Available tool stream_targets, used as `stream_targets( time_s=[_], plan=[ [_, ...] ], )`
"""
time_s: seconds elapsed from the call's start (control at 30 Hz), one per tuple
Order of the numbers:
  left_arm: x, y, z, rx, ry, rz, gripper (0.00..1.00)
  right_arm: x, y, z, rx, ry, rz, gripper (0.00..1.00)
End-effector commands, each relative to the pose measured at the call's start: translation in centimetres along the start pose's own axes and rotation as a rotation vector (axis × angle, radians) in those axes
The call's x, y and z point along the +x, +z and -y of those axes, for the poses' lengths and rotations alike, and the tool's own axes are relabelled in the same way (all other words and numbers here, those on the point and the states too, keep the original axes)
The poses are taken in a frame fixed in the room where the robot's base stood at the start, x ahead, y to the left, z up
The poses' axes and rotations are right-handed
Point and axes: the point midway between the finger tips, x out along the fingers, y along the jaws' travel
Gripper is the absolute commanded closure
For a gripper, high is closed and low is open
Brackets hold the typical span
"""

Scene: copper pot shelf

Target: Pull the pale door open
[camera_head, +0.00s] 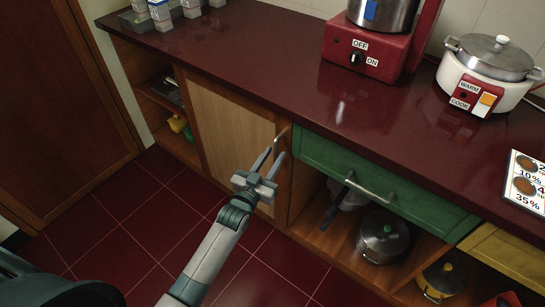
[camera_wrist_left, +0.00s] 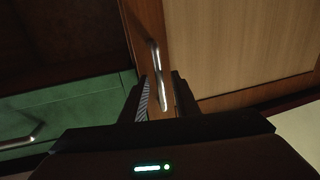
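The pale door (camera_head: 227,125) is a light wood panel in a brown frame, set in the cabinet under the dark red counter; it looks closed. Its metal handle (camera_head: 281,136) stands upright near the door's right edge. My left gripper (camera_head: 272,161) is open in front of the handle. In the left wrist view the pale door (camera_wrist_left: 235,45) fills the upper right, and the handle (camera_wrist_left: 156,78) reaches down between the two open fingers (camera_wrist_left: 160,98). I cannot tell whether either finger touches it. My right gripper is not in view.
A green drawer (camera_head: 370,185) with a metal handle lies right of the door, above an open shelf with a metal pot (camera_head: 382,238). An open shelf (camera_head: 165,100) lies left of the door. Dark red floor tiles (camera_head: 140,215) in front are clear.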

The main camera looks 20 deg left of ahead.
Motion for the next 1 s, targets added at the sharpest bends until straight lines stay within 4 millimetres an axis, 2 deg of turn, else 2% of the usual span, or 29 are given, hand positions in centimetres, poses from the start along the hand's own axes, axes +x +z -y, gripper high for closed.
stream_targets(
  time_s=[0.3, 0.4, 0.43, 0.77, 1.0],
  plan=[
    [0.2, 0.0, 0.0, 0.0, 0.0, -0.001, 0.72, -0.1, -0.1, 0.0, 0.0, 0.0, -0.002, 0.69],
    [0.1, 0.0, 0.0, 0.0, 0.0, -0.001, 0.96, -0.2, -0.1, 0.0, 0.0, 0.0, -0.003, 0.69],
    [0.1, 0.0, 0.0, 0.0, 0.0, -0.001, 1.0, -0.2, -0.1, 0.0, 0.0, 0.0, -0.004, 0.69],
    [-0.1, 0.0, 0.1, 0.002, 0.004, 0.0, 1.0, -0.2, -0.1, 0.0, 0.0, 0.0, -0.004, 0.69],
    [-1.5, -0.1, 0.6, 0.004, 0.033, 0.0, 1.0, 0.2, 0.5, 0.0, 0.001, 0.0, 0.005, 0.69]
  ],
)
